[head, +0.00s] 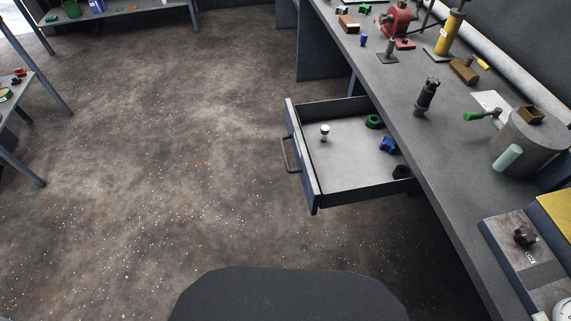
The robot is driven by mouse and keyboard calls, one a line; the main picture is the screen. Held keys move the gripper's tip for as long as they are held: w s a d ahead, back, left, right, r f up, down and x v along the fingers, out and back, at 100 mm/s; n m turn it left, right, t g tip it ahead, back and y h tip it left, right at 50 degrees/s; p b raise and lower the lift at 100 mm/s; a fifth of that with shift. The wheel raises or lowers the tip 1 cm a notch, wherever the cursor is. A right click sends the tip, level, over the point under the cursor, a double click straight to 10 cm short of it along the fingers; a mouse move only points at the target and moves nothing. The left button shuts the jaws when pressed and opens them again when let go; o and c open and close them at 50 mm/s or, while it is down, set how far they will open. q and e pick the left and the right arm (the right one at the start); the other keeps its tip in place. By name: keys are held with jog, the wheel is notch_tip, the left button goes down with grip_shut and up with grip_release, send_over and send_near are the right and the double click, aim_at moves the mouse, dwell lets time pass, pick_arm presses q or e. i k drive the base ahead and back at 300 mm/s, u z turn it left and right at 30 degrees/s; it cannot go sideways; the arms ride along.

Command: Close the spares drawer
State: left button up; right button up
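The spares drawer (337,178) is pulled out from under the workbench on the right, with its front panel (302,157) facing left. A dark bar handle (289,155) stands out from that front. Inside the drawer lie a small pale-topped fitting (324,132), a green ring (373,121), a blue part (388,144) and a black part (402,171). Neither of my grippers shows in the head view, and nothing touches the handle.
The workbench top (445,190) carries a grey cylinder (524,142), a dark upright tool (427,97), a yellow cylinder (450,32) and a red device (394,20). Shelves stand at the left (18,92) and back left (120,10). The speckled floor (170,150) left of the drawer is clear.

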aim_at(351, 167)
jog(key=k, duration=0.3)
jog(key=z, duration=1.3)
jog(key=i, duration=0.6)
jog(key=u, duration=0.55)
